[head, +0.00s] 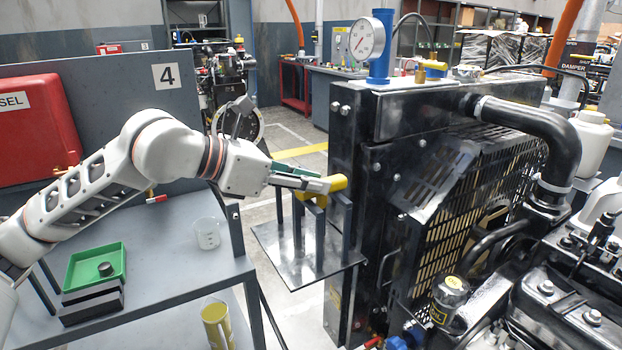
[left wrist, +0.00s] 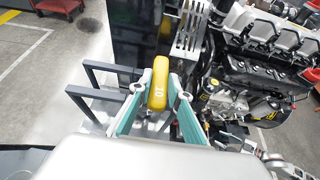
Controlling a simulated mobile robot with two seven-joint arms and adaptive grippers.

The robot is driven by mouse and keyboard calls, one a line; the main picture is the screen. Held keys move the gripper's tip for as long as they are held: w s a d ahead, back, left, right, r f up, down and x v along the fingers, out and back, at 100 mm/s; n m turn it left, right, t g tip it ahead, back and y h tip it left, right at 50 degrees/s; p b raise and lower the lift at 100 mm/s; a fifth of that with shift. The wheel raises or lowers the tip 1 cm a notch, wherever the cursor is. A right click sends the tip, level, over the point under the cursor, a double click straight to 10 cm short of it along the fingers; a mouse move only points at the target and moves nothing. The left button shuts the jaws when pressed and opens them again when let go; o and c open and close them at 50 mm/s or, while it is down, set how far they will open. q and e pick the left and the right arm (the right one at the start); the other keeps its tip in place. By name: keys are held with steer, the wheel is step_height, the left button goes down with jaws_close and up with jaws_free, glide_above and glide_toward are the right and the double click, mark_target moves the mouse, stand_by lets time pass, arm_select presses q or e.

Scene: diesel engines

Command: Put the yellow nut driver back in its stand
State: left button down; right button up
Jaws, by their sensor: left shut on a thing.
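The yellow nut driver (head: 337,183) is in my left gripper (head: 318,184), whose fingers are closed on its handle. In the left wrist view the yellow handle (left wrist: 158,85), marked 10, sits between my left fingertips (left wrist: 158,92). The stand has dark upright posts on a flat metal plate (head: 285,262) beside the radiator frame. The nut driver is over the upper part of the stand. Its lower end is hidden, and I cannot tell whether it touches the stand. The stand's dark bars (left wrist: 100,72) also show in the left wrist view, left of the handle.
The black engine radiator (head: 440,200) stands close on the right, with a pressure gauge (head: 367,39) on top. A grey bench (head: 165,265) at left holds a green tray (head: 95,266) and a clear beaker (head: 207,233). A yellow cup (head: 217,325) is on the lower shelf.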

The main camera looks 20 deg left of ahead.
arm_select(q)
steer(key=shift+f, duration=0.1)
steer(key=c, duration=1.8)
jaws_free()
steer(key=shift+o, duration=0.4)
steer(key=shift+o, duration=1.4)
steer(key=shift+s+a, duration=0.15)
steer(key=shift+a, duration=0.05)
steer(key=shift+s+a+r, duration=0.2)
steer(key=shift+s+r, duration=0.05)
steer(key=shift+s+a+r, duration=0.25)
steer(key=shift+s+a, duration=0.1)
steer(key=shift+s, duration=0.15)
steer(key=shift+s+a+r, duration=0.2)
steer(key=shift+a, duration=0.05)
